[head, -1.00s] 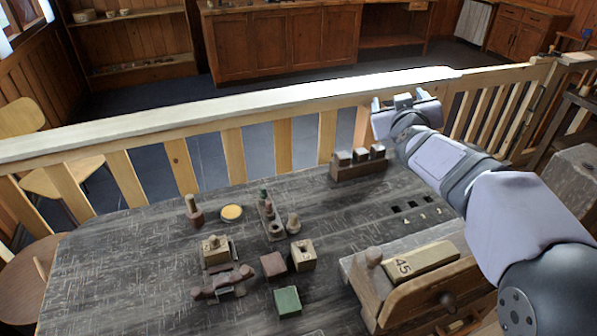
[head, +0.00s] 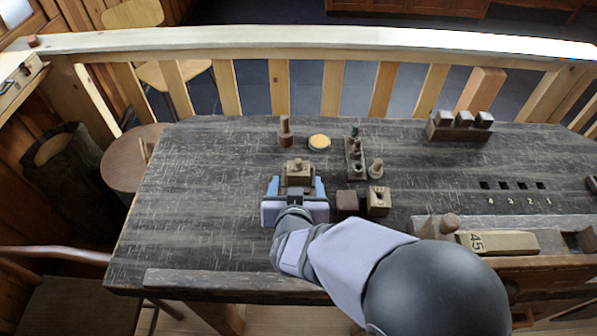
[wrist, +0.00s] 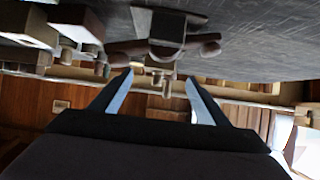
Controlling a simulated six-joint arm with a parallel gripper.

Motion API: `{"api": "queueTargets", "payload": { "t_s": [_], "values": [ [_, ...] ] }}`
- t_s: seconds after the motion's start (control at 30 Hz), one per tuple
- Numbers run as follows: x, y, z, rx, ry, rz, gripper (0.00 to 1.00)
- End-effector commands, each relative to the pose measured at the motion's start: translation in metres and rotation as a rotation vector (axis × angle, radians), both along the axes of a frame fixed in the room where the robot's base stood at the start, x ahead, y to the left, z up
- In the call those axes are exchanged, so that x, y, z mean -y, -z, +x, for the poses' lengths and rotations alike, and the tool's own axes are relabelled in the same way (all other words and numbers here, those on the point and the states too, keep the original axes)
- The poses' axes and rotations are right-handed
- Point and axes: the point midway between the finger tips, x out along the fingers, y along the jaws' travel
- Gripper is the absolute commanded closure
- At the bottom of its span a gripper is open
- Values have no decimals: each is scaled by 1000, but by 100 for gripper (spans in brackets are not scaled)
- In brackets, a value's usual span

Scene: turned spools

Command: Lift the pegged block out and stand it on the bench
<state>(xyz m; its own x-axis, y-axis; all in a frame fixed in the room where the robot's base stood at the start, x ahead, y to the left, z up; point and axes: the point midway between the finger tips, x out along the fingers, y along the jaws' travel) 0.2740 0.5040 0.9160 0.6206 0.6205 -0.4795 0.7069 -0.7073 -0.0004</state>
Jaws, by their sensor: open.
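The pegged block (head: 298,172) is a tan wooden block with a short round peg on top. It is near the middle of the bench (head: 200,215), upright. Its lower part is hidden by my gripper in the head view. In the wrist view, which is upside down, a peg-topped shape (wrist: 158,62) hangs by a dark holder with rounded brown arms (wrist: 206,50). My gripper (head: 297,186) is open, its blue fingers (wrist: 159,80) spread on either side of the block's line in both views. I cannot tell whether they touch it.
A dark reddish block (head: 347,203) and a holed block (head: 379,201) stand close right of my gripper. Behind are a spool (head: 285,131), a yellow disc (head: 319,142) and a peg rack (head: 354,168). A box marked 45 (head: 497,242) is right. The bench's left is clear.

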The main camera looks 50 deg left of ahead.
Motion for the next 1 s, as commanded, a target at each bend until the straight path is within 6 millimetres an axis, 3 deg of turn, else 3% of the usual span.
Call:
{"api": "queueTargets", "payload": {
  "t_s": [0.63,1.0],
  "values": [
    [-17,14,18,0,0,-2,31],
    [-39,34,43,0,1,-1,31]
  ]
}}
